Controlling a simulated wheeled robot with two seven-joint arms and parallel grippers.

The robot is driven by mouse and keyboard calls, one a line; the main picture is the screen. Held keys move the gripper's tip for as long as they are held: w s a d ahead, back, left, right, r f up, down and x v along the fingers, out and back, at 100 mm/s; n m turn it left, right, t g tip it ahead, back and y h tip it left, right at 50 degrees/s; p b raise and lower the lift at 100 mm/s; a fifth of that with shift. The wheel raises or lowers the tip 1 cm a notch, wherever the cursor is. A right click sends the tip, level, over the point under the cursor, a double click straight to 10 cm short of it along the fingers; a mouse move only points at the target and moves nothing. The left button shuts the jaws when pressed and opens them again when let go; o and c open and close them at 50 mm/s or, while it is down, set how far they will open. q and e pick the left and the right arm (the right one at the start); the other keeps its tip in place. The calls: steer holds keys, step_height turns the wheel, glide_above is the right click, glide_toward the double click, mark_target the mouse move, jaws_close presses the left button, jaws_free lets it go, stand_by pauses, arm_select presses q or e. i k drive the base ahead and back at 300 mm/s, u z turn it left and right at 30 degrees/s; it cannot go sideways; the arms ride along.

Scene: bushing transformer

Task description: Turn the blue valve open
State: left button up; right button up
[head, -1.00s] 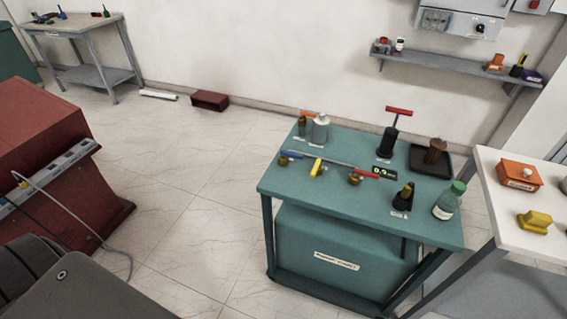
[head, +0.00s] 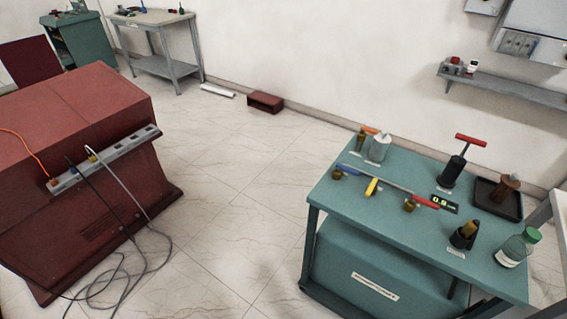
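The blue valve handle (head: 349,168) is small in the head view. It lies at the left end of a grey pipe (head: 385,180) on the green table (head: 340,200), with a brass body (head: 337,174) beside it. A yellow handle (head: 372,186) sits near the middle of the pipe. A red handle (head: 425,202) is at the right, next to another brass body (head: 410,205). The exact angle of the blue handle is too small to tell. Neither of my grippers is in view.
The table also carries a grey jar (head: 379,149), a pump with red T-handle (head: 453,170), a dark tray (head: 483,195) and a green-capped bottle (head: 514,250). A red cabinet (head: 75,130) stands left, with loose cables (head: 105,285) on the floor. Tiled floor between is clear.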

mark_target(339, 167)
steer(key=u, duration=0.25)
steer(key=i, duration=1.15)
steer(key=z, duration=1.95)
